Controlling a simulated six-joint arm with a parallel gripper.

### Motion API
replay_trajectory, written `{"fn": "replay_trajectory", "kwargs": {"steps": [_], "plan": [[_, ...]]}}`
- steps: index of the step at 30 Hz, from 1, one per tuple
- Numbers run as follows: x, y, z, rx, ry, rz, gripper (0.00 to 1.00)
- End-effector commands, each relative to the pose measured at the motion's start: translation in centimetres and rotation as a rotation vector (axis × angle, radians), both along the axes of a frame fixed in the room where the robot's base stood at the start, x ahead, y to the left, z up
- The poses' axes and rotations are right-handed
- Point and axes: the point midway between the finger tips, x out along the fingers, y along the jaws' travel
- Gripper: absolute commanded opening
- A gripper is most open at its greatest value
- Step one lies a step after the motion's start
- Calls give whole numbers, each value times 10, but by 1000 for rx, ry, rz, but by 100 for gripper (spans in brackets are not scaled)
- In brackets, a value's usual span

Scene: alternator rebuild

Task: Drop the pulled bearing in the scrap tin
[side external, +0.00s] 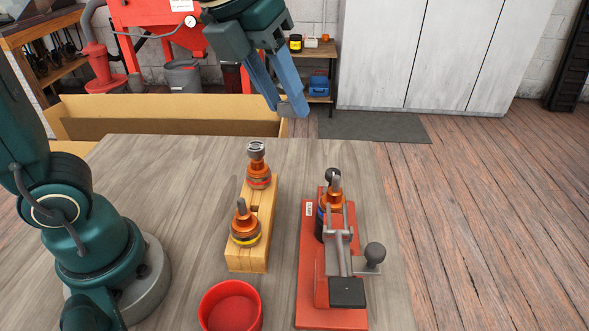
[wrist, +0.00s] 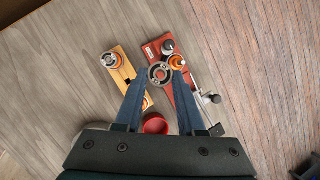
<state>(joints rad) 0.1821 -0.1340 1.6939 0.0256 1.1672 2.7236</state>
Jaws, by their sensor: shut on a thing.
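My gripper (side external: 286,107) is raised high above the far edge of the table, its blue fingers pointing down. In the wrist view, my gripper (wrist: 158,72) is shut on the pulled bearing (wrist: 160,75), a grey ring held between the fingertips. In the side view the bearing (side external: 291,108) shows only as a small grey piece at the tips. The scrap tin (side external: 230,310), red, round and open-topped, stands at the table's near side, well below and away from the gripper. It also shows in the wrist view (wrist: 156,124), partly between the fingers. Its visible inside looks empty.
A wooden block (side external: 238,258) holds two copper-coloured rotors (side external: 246,226) upright; the far one has a grey ring on top. A red puller fixture (side external: 310,270) with a black-knobbed lever holds another rotor. A cardboard box (side external: 165,115) stands beyond the table.

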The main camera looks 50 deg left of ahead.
Motion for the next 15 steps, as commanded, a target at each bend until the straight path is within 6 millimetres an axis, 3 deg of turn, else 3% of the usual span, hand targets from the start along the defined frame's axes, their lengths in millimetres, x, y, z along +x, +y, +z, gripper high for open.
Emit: {"fn": "replay_trajectory", "kwargs": {"steps": [8,15], "plan": [[-1,7,5,18,-18,82,0],[-8,7,1,44,-28,361,0]]}}
